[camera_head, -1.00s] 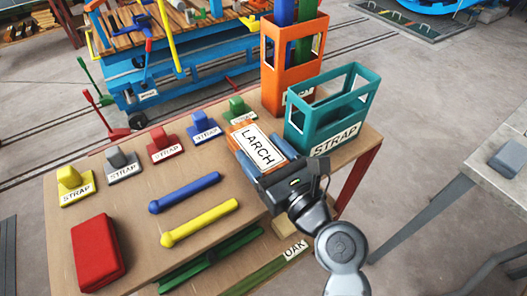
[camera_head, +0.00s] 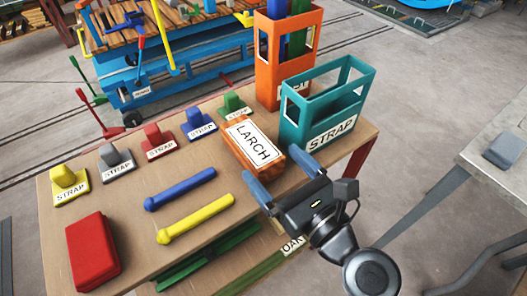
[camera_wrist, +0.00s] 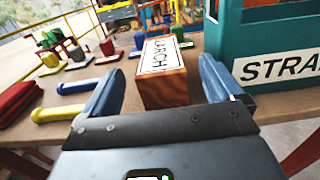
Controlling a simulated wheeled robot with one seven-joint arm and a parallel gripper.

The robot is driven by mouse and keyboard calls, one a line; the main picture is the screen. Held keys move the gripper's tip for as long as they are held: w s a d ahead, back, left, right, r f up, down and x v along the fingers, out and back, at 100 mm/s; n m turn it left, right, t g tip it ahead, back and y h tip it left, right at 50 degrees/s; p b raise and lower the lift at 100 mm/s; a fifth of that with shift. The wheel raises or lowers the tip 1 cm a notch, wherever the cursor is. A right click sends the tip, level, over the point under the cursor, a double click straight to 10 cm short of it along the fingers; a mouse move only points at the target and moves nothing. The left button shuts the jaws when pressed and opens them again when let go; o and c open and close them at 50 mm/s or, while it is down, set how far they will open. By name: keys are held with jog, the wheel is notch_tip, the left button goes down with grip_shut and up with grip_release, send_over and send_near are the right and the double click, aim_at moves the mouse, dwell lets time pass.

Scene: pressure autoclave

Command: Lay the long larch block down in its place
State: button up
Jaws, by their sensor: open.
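The larch block (camera_head: 274,163) is a long orange-brown wooden block with a white LARCH label on top. It lies flat on the brown table top, between the strap row and the teal strap box. In the wrist view the block (camera_wrist: 172,88) shows its end face towards me, between and beyond my fingers. My gripper (camera_head: 278,175) is open, with blue fingers apart. It is at the near end of the block and holds nothing. The gripper also shows in the wrist view (camera_wrist: 160,88).
A teal strap box (camera_head: 290,128) and an orange upright holder (camera_head: 263,60) stand right of and behind the block. Several coloured strap pieces line the back left. Blue (camera_head: 180,189) and yellow (camera_head: 196,219) rods and a red case (camera_head: 92,251) lie left. A grey bench (camera_head: 490,165) stands at right.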

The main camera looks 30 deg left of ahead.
jog(key=v, duration=0.6)
jog(key=shift+d, duration=0.15)
jog(key=s+d+f+n+t+h, duration=0.2)
jog(key=s+d+f+n+h, duration=0.15)
jog(key=d, duration=0.35)
jog(key=s+d+f+n+t+h, duration=0.2)
jog(key=s+d+f+h, duration=0.15)
jog(key=d, duration=0.45)
jog(key=s+d+f+n+t+h, duration=0.2)
jog(key=s+d+f+n+h, duration=0.15)
jog(key=d, duration=0.35)
jog(key=s+d+r+n+t+h, duration=0.1)
jog(key=s+d+r+n+h, duration=0.5)
jog(key=s+n, duration=0.6)
notch_tip(320, 180, up, 4)
jog(key=shift+s+d+f+n+t, duration=0.2)
jog(key=shift+s+d+n+t, duration=0.15)
jog(key=shift+s+d, duration=0.65)
jog(key=shift+d+r+n, duration=0.15)
jog(key=shift+r+n, duration=0.2)
